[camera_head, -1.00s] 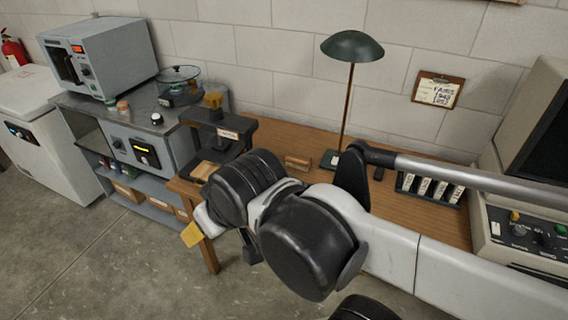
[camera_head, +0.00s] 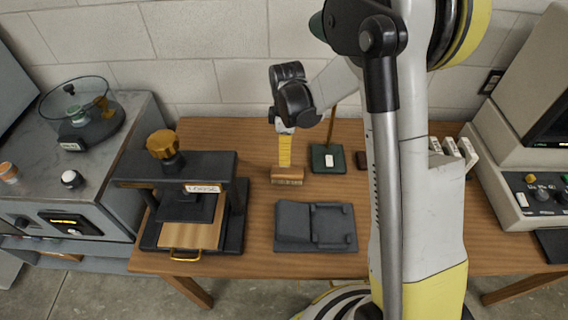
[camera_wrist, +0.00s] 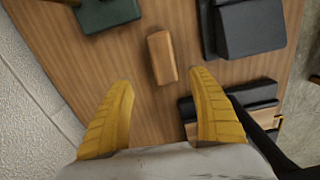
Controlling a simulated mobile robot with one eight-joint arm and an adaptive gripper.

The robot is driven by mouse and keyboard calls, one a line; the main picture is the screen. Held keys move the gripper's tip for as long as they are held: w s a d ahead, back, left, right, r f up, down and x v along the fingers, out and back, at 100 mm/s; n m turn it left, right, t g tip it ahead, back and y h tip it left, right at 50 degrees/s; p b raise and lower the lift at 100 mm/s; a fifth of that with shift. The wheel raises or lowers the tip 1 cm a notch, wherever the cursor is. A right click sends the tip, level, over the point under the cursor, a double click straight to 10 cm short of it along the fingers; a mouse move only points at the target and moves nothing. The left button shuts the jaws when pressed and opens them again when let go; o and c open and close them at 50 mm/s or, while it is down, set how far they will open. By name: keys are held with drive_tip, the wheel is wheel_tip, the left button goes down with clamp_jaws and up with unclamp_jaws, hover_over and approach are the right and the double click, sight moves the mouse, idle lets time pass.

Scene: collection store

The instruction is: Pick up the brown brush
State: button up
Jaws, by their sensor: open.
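The brown brush (camera_head: 287,175) lies on the wooden table, below my gripper in the head view. In the wrist view the brush (camera_wrist: 162,58) lies just beyond the two yellow fingers, roughly in line with the gap between them. My gripper (camera_head: 284,163) points down close above or behind the brush in the head view; the exact gap is hard to tell. In the wrist view my gripper (camera_wrist: 164,98) is open, with nothing between its fingers. The brush shows its brown top in the wrist view; its underside is hidden.
A black press (camera_head: 212,162) stands left of the brush, and a dark flat device (camera_head: 315,240) lies in front of it. The lamp's green base (camera_head: 327,166) is close on the right. The wall is behind. Bare tabletop (camera_head: 255,215) shows between the press and the device.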

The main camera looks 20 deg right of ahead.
sight(287, 170)
wheel_tip(287, 170, down, 6)
drive_tip(key=shift+s+f+b, duration=0.1)
drive_tip(key=shift+s+b, duration=0.05)
drive_tip(key=shift+b, duration=0.8)
drive_tip(key=f+b, duration=0.1)
drive_tip(key=f, duration=0.2)
drive_tip(key=f+b, duration=0.1)
drive_tip(key=f, duration=0.1)
drive_tip(key=shift+s+d+f+b, duration=0.2)
drive_tip(key=shift+s+f+b, duration=0.05)
drive_tip(key=shift+f+b, duration=0.1)
drive_tip(key=shift+r, duration=0.1)
drive_tip(key=c, duration=1.3)
